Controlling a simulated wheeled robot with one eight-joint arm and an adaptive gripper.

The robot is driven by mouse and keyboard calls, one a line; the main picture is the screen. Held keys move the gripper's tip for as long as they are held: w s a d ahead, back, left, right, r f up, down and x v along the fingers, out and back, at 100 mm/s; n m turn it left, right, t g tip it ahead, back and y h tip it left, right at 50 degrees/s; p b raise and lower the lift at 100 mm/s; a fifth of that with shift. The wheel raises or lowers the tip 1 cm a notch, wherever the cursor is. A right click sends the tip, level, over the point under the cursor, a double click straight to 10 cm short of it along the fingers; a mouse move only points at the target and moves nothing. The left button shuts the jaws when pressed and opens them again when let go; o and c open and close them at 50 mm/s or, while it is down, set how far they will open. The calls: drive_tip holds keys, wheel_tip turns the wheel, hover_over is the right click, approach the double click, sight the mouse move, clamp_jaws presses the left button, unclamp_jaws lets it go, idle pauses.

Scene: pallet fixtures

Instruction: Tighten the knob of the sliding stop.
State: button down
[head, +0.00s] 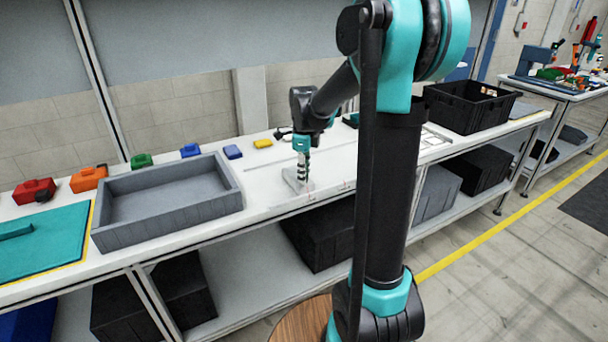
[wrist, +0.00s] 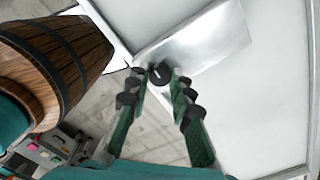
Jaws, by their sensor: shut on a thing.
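The knob (wrist: 159,74) of the sliding stop is a small dark round cap with a white line on it, seen in the wrist view. It sits at the edge of a light metal block, the sliding stop (wrist: 205,42). My gripper (wrist: 161,78) has its two green fingers on either side of the knob and is shut on it. In the head view my gripper (head: 302,178) points down at the stop (head: 291,182) near the front edge of the white bench. The knob is hidden there behind the fingers.
A grey open tray (head: 170,229) stands on the bench left of my gripper. Several coloured blocks lie along the back, among them a yellow one (head: 263,143). A black crate (head: 468,106) stands at the right. In the wrist view a wooden barrel-like shape (wrist: 62,62) shows at the left.

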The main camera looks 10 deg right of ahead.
drive_tip(key=c, duration=1.3)
unclamp_jaws()
drive_tip(key=shift+c, duration=0.2)
wheel_tip(320, 180, up, 12)
